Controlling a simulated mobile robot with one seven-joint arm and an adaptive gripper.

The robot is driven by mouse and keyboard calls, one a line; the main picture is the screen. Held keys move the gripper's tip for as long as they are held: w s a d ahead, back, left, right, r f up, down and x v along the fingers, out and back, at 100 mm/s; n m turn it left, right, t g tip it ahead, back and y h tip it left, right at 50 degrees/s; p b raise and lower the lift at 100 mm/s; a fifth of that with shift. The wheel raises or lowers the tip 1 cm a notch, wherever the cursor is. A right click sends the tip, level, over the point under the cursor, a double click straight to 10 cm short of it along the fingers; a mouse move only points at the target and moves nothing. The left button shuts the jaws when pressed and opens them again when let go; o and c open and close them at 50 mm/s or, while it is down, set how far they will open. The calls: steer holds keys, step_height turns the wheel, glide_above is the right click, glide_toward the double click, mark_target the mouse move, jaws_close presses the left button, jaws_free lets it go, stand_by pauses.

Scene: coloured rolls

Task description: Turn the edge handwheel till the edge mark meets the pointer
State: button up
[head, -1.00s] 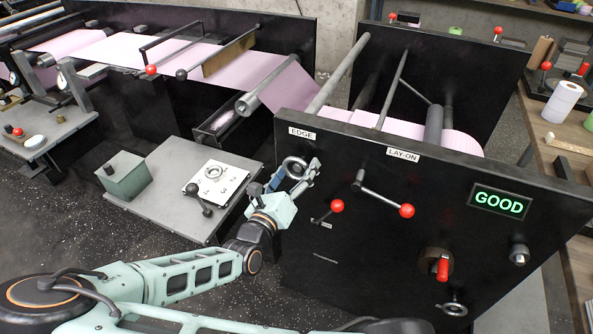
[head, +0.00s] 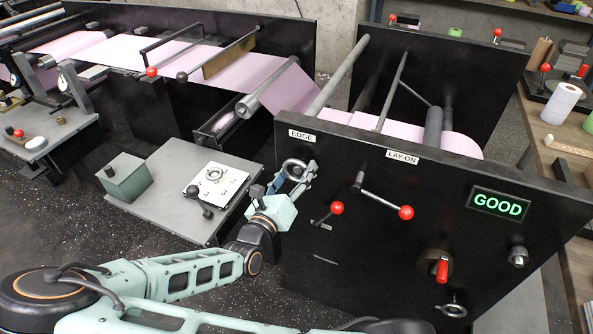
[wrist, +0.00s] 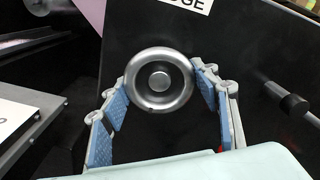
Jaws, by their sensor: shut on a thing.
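The edge handwheel (wrist: 137,88) is a silver ring with a round hub, on the black panel below the EDGE label (head: 302,135). It also shows in the head view (head: 291,164). My gripper (wrist: 160,84) is shut on its rim, one blue-padded finger on the left side and one on the right. A small dark spot shows on the lower rim in the wrist view; I cannot tell if it is the edge mark. I cannot make out the pointer.
Red-knobbed levers (head: 406,212) stick out of the panel right of my gripper. A lit GOOD sign (head: 499,205) is at the right. A low grey table (head: 165,215) with a green box (head: 125,177) and a white dial plate (head: 217,183) stands to the left.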

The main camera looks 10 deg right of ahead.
steer(key=m+p, duration=0.2)
steer(key=m, duration=0.1)
steer(key=shift+r+m+p, duration=0.15)
steer(key=shift+m+p, duration=0.25)
steer(key=m+p, duration=0.1)
steer(key=m, duration=0.3)
steer(key=shift+m, duration=0.3)
steer(key=m, duration=0.4)
steer(key=shift+m, duration=0.3)
steer(key=shift+w+a+m+b, duration=0.1)
steer(key=shift+m+b, duration=0.75)
steer(key=shift+m, duration=1.15)
steer(key=o, duration=1.1)
steer(key=shift+o, duration=0.2)
